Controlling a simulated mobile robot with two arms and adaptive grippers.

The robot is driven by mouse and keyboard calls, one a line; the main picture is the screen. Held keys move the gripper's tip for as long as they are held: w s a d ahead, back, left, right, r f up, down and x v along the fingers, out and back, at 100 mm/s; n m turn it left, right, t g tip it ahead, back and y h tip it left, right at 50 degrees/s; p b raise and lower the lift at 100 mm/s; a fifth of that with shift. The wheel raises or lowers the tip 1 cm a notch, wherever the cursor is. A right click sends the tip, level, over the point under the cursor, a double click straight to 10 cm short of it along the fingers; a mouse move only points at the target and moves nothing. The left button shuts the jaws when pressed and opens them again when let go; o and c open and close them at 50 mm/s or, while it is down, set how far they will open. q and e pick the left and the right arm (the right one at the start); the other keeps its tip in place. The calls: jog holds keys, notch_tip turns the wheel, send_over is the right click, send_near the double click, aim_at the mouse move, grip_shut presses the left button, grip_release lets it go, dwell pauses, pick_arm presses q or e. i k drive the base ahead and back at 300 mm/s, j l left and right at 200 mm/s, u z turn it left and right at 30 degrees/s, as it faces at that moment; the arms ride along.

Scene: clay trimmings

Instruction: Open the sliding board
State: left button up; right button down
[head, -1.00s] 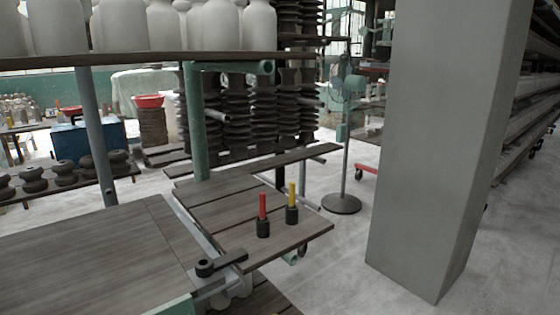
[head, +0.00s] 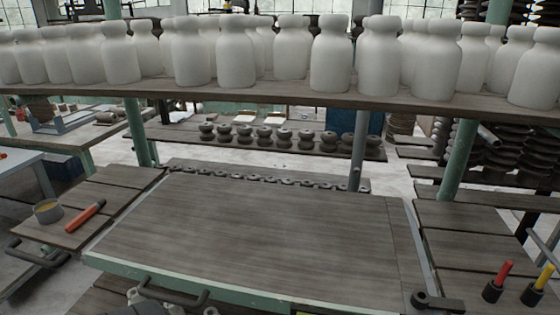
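The sliding board (head: 250,225) is a wide, dark wood-grain panel lying flat in the middle of the head view. Its front edge (head: 200,286) is pale green. A dark bar handle (head: 172,292) sits on that edge, left of the middle. A black knob with a flat bar (head: 432,301) lies at the front right corner, beside a narrow strip of wood (head: 404,230). What lies under the board is hidden.
A shelf (head: 300,99) with several white bottles (head: 331,55) crosses above the board. Red-handled (head: 499,282) and yellow-handled (head: 538,285) tools stand on the right. Posts rise behind the board.

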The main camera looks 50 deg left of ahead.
aim_at(289, 250)
jog(key=j+u, duration=0.1)
jog(key=u, duration=0.35)
jog(key=j+u, duration=0.15)
jog(key=u, duration=0.3)
jog(key=j+u, duration=0.15)
jog(key=u, duration=0.25)
jog(key=j+u, duration=0.15)
jog(key=u, duration=0.3)
jog(key=k+u, duration=0.1)
jog(key=k, duration=0.35)
jog(key=i+j, duration=0.35)
jog(key=i, duration=0.1)
